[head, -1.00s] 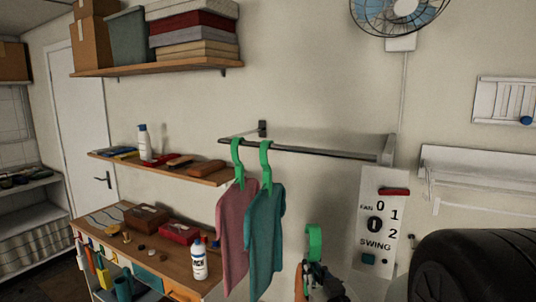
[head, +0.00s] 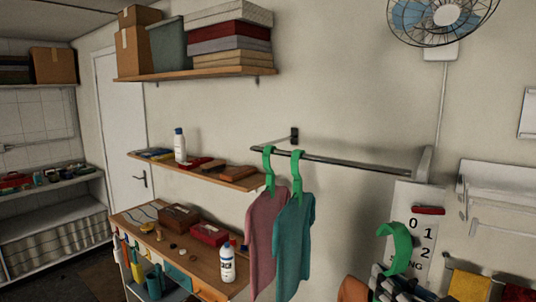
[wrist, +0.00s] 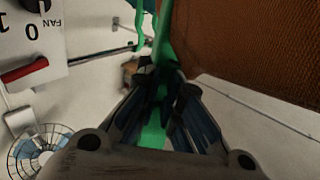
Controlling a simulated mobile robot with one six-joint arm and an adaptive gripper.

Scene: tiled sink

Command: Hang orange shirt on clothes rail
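A green hanger (head: 401,246) is held up by my gripper (head: 392,284), its curved hook standing in front of the wall switch panel, below the rail's right end and apart from the rail. The orange shirt (head: 353,290) shows only partly at the bottom edge. In the wrist view, the fingers of my gripper (wrist: 168,88) are closed around the green hanger (wrist: 154,134), and the orange shirt (wrist: 250,40) fills the upper right. The metal clothes rail (head: 345,162) carries a pink shirt (head: 262,240) and a teal shirt (head: 294,245) on green hangers near its left end.
The rail is bare right of the teal shirt. A wooden shelf (head: 225,178) lies left of the rail, above a workbench (head: 190,255) with a white bottle (head: 227,264). A fan (head: 440,18) hangs above. The switch panel (head: 425,215) is below the rail's right end.

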